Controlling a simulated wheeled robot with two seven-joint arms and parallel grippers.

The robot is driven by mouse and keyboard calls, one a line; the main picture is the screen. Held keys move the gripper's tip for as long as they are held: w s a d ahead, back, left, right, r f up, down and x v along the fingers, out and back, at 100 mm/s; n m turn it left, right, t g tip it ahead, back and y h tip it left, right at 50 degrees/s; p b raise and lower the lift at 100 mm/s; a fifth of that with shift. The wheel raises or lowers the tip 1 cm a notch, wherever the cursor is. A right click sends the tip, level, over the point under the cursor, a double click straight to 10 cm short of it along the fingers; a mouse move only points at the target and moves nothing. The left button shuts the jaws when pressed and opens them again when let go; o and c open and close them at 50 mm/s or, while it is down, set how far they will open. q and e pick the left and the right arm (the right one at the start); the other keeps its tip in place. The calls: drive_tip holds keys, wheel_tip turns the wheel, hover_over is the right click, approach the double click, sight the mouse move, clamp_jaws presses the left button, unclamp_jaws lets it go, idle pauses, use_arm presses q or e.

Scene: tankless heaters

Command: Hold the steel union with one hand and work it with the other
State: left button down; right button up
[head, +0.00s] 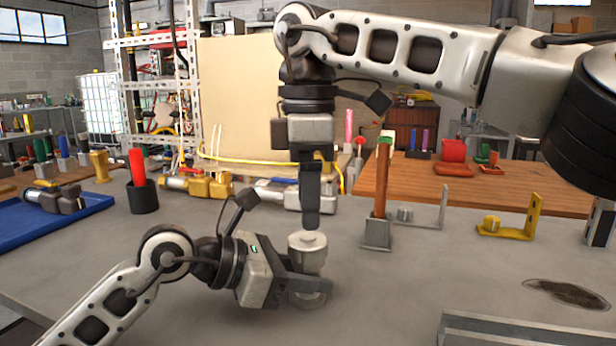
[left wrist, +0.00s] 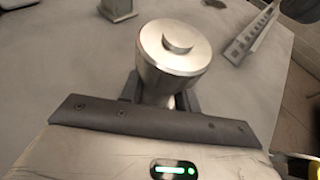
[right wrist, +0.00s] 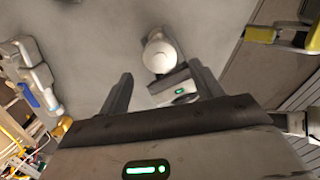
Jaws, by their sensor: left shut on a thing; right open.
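In the left wrist view the union (left wrist: 172,50) rises between the fingers (left wrist: 158,95). My right gripper (head: 310,205) is open and points down, just above the union's top. In the right wrist view the union (right wrist: 160,52) lies beyond and between the two spread fingers (right wrist: 160,88), apart from them.
A steel block with an upright brown-handled tool (head: 381,190) stands right of the union, beside a grey bracket (head: 442,207). A yellow bracket (head: 530,218) is further right. A black cup with a red-handled item (head: 142,196) and a blue tray (head: 90,212) are at left. The front table is mostly clear.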

sight(307, 239)
wheel_tip(307, 239, down, 6)
drive_tip(key=shift+r, duration=0.1)
drive_tip(key=c, duration=1)
drive_tip(key=n, duration=0.4)
drive_tip(key=shift+n, duration=0.3)
drive_tip(key=n, duration=1.6)
drive_tip(key=shift+r, duration=0.1)
